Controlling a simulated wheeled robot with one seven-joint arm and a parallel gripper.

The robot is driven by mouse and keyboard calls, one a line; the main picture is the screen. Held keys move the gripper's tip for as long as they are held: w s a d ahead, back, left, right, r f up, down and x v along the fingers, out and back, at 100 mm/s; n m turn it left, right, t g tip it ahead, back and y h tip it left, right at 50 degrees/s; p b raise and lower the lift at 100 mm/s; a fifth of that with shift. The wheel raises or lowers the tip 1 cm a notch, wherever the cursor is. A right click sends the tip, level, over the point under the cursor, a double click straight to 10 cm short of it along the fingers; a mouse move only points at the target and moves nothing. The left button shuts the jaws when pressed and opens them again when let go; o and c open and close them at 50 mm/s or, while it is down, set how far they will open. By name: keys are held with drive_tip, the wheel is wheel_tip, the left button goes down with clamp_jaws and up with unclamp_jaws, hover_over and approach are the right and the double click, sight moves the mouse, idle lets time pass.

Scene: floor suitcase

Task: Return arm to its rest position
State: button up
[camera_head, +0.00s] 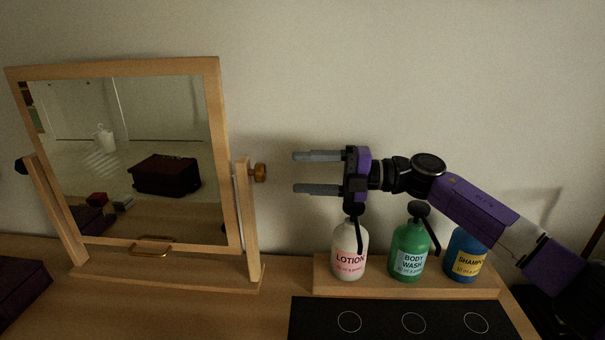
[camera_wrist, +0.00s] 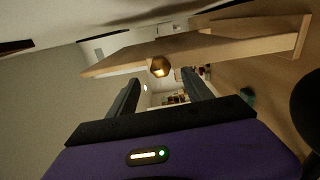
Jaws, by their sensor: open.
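My gripper (camera_head: 294,172) is open and empty, its two grey fingers pointing left in the head view. My purple arm stretches from the lower right, over or in front of the bottles. The wood-framed mirror (camera_head: 222,150) stands tilted in its stand at the left.
A white lotion bottle (camera_head: 349,262), a green body wash bottle (camera_head: 409,262) and a blue shampoo bottle (camera_head: 466,262) stand on a wooden shelf (camera_head: 330,286). A black panel with rings (camera_head: 380,318) lies in front. A dark box (camera_head: 20,285) sits at the left edge.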

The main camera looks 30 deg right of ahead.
drive_tip(key=s+a+r+m+t, duration=0.6)
drive_tip(key=s+r+m+t, duration=0.1)
drive_tip(key=r+m+t, duration=0.5)
drive_tip(key=s+f+m+h, duration=2)
drive_tip(key=f+m, duration=0.2)
drive_tip(key=f, duration=0.1)
drive_tip(key=s+f+n+g+y, duration=0.1)
drive_tip(key=s+f+g, duration=0.1)
drive_tip(key=s+f, duration=0.2)
drive_tip(key=s+a+f+n+g+y, duration=0.1)
drive_tip(key=s+f+g+y, duration=0.1)
drive_tip(key=s, duration=0.9)
drive_tip(key=s+f+n+g+y, duration=0.1)
drive_tip(key=s+f+g, duration=0.1)
drive_tip(key=s+f, duration=0.3)
drive_tip(key=shift+s+a+f+n, duration=0.3)
drive_tip(key=shift+s+a+f, duration=0.1)
drive_tip(key=shift+s, duration=0.8)
drive_tip(key=shift+c, duration=0.5)
